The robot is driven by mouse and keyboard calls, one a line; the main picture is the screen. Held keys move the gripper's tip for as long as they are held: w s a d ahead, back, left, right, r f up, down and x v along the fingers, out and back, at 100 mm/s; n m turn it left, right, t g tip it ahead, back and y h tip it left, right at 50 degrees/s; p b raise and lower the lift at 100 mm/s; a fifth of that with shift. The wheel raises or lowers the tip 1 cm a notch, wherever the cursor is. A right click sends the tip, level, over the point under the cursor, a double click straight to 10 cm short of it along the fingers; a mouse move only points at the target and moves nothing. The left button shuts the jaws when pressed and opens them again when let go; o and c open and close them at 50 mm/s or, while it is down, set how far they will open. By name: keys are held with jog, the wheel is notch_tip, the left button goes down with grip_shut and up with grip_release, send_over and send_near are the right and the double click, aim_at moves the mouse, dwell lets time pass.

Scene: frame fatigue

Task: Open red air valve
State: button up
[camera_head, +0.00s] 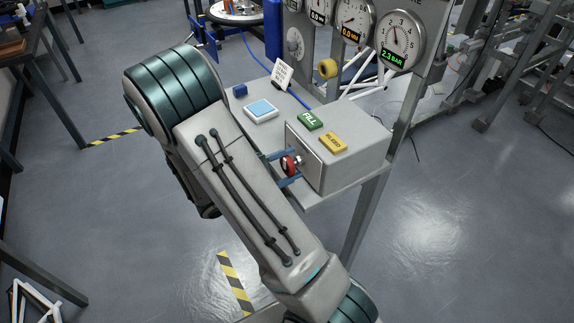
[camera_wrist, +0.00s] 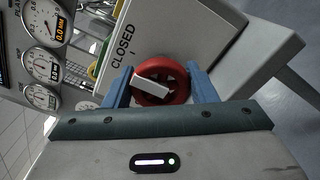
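The red air valve (camera_head: 290,165) is a round red handwheel on the front face of a grey box (camera_head: 340,165). In the wrist view the red valve (camera_wrist: 168,84) has a white bar across it, and the word CLOSED shows on the panel (camera_wrist: 150,40) beside it. My gripper (camera_head: 279,167) reaches the valve from the left in the head view. Its two blue fingers (camera_wrist: 160,88) stand on either side of the wheel in the wrist view. They are apart; whether they touch the rim is hard to tell.
A green FILL button (camera_head: 310,120) and a yellow BLEED button (camera_head: 333,142) sit on top of the box. Gauges (camera_head: 402,42) hang on the panel behind, one reading 2.3 BAR. A blue and white square item (camera_head: 261,110) lies on the bench left of the box. Open floor (camera_head: 450,230) lies to the right.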

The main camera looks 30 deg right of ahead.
jog(key=shift+c, duration=0.9)
jog(key=n+p, duration=0.2)
jog(key=n, duration=0.2)
jog(key=shift+r+p, duration=0.2)
jog(key=shift+p, duration=0.1)
jog(key=n+p, duration=0.3)
jog(key=n, duration=0.1)
jog(key=shift+n, duration=0.3)
jog(key=n+p, duration=0.2)
jog(key=n, duration=0.2)
jog(key=shift+w+p, duration=0.1)
jog(key=shift+p, duration=0.25)
jog(key=n+p, duration=0.2)
jog(key=n, duration=0.3)
jog(key=shift+f+p, duration=0.15)
jog(key=shift+p, duration=0.15)
jog(key=shift+n, duration=0.3)
